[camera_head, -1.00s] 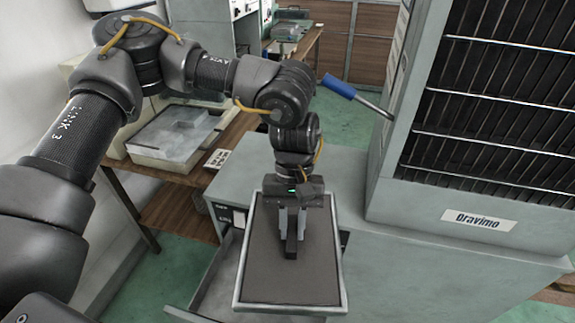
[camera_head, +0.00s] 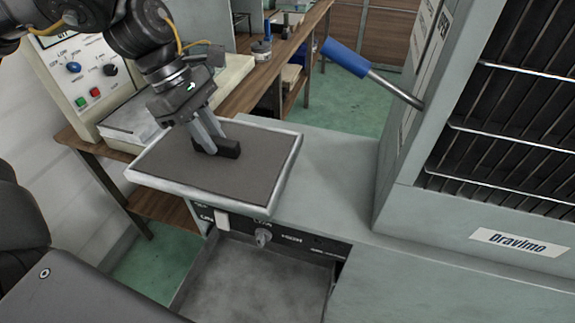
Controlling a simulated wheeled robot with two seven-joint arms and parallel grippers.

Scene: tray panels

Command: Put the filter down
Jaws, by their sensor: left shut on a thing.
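The filter is a flat grey panel (camera_head: 250,180) with a pale raised frame and a dark block handle in its middle. My left gripper (camera_head: 208,146) comes down from the upper left and is shut on that handle. The panel lies roughly level and turned askew. In the picture it overlaps the cabinet's left corner and the gap toward the white machine. I cannot tell whether its underside touches anything. My right gripper is not in view.
The grey cabinet top (camera_head: 335,165) has free room right of the panel. An open, empty drawer (camera_head: 255,285) juts out below. A rack housing (camera_head: 505,110) with a blue-handled lever (camera_head: 345,57) stands right. A white control box (camera_head: 85,80) stands on a wooden bench at left.

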